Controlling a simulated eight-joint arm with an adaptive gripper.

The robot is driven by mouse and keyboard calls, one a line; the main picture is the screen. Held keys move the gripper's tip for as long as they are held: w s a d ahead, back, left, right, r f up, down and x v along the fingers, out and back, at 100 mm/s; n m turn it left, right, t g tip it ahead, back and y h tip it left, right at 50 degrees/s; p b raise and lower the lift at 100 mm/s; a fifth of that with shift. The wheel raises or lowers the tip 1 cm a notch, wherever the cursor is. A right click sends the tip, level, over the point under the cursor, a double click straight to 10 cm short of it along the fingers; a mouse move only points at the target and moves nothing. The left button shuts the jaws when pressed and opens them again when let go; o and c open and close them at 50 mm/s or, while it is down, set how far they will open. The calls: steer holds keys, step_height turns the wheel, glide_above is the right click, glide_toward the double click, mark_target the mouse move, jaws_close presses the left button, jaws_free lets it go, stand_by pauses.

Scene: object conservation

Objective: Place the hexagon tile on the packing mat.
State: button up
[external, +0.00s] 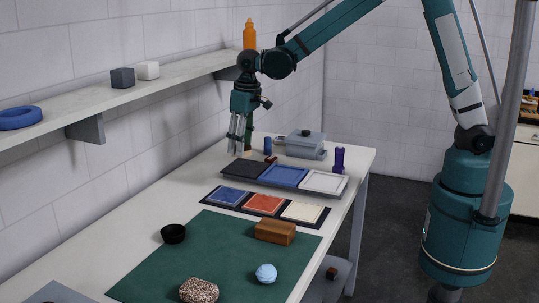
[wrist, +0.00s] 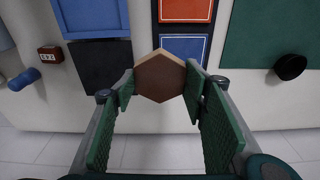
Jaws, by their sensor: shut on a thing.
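My gripper (wrist: 160,85) is shut on the hexagon tile (wrist: 161,76), a flat brown piece with a paler edge. It sits between the green pads of the fingers in the wrist view. In the external view my gripper (external: 239,145) hangs near the wall, at the back-left end of the divided tray; the tile is hard to make out there. The green mat (external: 140,283), seemingly the packing mat, covers the front of the table. Its corner shows at the upper right of the wrist view (wrist: 250,45).
A dark tray (external: 340,193) has black, blue and white sections. A strip with blue, orange and cream squares (external: 265,204) lies before it. A black bowl (external: 173,234), wooden block (external: 275,232), pale blue ball (external: 266,273) and speckled object (external: 198,291) occupy the mat. A shelf (external: 130,98) overhangs left.

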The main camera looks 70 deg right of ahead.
steer(key=s+a+n, duration=0.3)
steer(key=a, duration=1.4)
steer(key=n, duration=0.3)
glide_above(217, 245)
step_height(217, 245, down, 4)
steer(key=shift+s+f+y, duration=0.25)
steer(key=shift+f+y, duration=0.05)
steer(key=shift+f, duration=0.3)
steer(key=shift+f, duration=3.15)
steer(key=shift+f, duration=1.85)
steer(key=shift+f+b, duration=0.2)
steer(key=shift+b, duration=0.2)
